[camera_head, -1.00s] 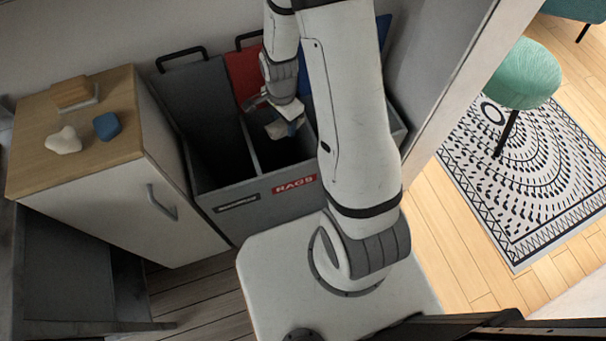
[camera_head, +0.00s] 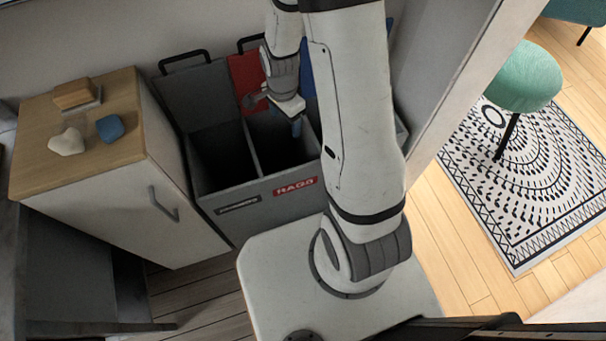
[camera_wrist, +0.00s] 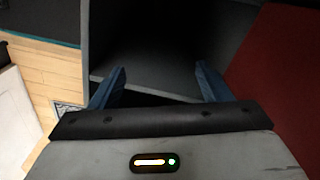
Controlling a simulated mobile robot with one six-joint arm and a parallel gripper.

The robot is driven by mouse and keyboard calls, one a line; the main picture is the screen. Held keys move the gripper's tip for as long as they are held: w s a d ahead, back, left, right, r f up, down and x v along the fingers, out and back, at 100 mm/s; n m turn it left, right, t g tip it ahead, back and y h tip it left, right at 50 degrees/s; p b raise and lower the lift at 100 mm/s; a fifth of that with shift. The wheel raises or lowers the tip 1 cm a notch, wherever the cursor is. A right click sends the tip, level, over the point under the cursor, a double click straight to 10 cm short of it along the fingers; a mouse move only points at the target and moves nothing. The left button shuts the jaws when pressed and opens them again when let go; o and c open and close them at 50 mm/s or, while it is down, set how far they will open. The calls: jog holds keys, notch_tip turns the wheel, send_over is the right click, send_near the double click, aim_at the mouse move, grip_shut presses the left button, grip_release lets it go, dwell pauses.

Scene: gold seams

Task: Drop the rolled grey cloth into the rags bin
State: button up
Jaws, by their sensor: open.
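The rags bin (camera_head: 306,194) is a grey bin section with a red RAGS label on its front and a red panel (camera_head: 244,82) behind it. My gripper (camera_head: 279,112) is over its opening, jaws apart. In the wrist view the two blue fingers (camera_wrist: 159,84) are spread with nothing between them, and the dark bin interior (camera_wrist: 160,45) lies beyond. The rolled grey cloth does not show in either current view; the bin's floor is too dark to make out, and my arm hides part of the bin's right side.
A second grey bin section (camera_head: 222,155) is to the left, past a thin divider. A wood-topped cabinet (camera_head: 40,175) farther left carries a wooden block (camera_head: 75,95), a white lump (camera_head: 67,141) and a blue piece (camera_head: 110,128). A wall edge stands at the right.

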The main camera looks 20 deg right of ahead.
jog(key=shift+r+p, duration=0.35)
jog(key=shift+r, duration=2.35)
